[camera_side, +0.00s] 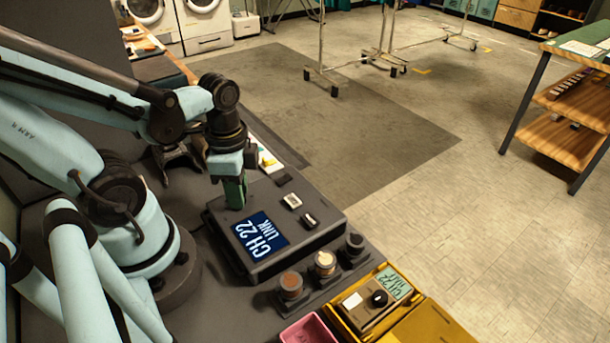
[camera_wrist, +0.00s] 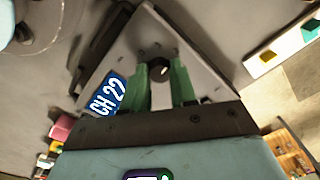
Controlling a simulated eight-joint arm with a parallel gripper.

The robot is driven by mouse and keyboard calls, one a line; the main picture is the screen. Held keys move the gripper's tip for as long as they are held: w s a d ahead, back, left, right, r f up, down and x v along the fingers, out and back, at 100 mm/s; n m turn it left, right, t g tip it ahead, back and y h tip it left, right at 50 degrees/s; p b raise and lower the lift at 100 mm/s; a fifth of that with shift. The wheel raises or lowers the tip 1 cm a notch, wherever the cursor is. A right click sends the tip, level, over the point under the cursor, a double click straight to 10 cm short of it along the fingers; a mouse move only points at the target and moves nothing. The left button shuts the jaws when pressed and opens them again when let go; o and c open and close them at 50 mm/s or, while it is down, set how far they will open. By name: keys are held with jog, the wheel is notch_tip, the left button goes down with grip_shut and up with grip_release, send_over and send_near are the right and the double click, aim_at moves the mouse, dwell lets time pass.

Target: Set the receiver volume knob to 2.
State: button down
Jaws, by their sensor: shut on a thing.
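The receiver (camera_side: 262,205) is a dark box on the bench with a blue screen (camera_side: 262,236) reading CH 22 LINK. My gripper (camera_side: 235,193) is over its far left corner, pointing down with green fingers. In the wrist view my gripper (camera_wrist: 160,80) has its two green fingers on either side of a round black knob (camera_wrist: 158,67) with a white mark, on the receiver's top, and is shut on it. The fingers hide the knob's sides. Small dots lie around the knob, but no scale numbers can be read. In the side view the knob is hidden.
Two small switches (camera_side: 291,201) (camera_side: 310,220) sit on the receiver's top. Several round-topped pieces, including a cream one (camera_side: 324,260), stand along its near right side. A yellow case (camera_side: 343,322) holding a small pack and a pink bin (camera_side: 308,331) are nearer. Open floor lies beyond.

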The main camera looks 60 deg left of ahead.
jog(key=shift+m, duration=0.6)
jog(key=c, duration=0.9)
grip_release()
jog(key=shift+r, duration=0.15)
notch_tip(320, 180, up, 12)
dwell(0.3)
jog(key=w+d+f+n+t, duration=0.1)
jog(key=w+n+t, duration=0.2)
jog(key=w+n, duration=0.1)
jog(key=w+d+f+n+t, duration=0.2)
jog(key=w+n+t, duration=0.2)
jog(key=w, duration=0.2)
jog(key=shift+w+d+n, duration=0.2)
jog(key=shift+d+n, duration=0.05)
jog(key=shift+n, duration=0.05)
